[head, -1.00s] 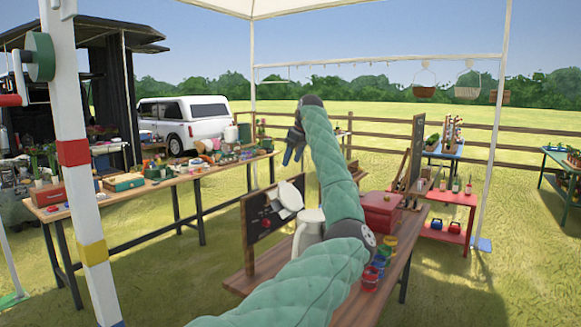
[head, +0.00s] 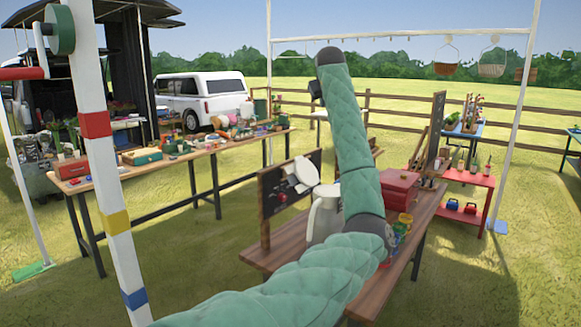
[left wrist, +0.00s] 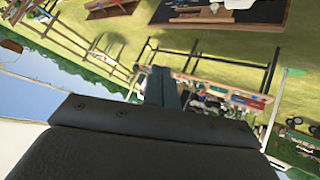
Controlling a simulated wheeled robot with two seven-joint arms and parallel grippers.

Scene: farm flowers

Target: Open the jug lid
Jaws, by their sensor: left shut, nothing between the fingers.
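A pale grey-white jug (head: 324,214) stands on the wooden table (head: 268,259), partly hidden behind my left arm. In the left wrist view my left gripper (left wrist: 160,86) is shut and empty, apart from the jug. In the head view its fingers are mostly hidden. My right gripper is not in view.
A red box (head: 398,186) and several colored cups (head: 402,228) are on the table to the right of my arm. A black board (head: 281,193) stands behind the jug. A white tent post (head: 97,170) rises at left. Grass lies open between the tables.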

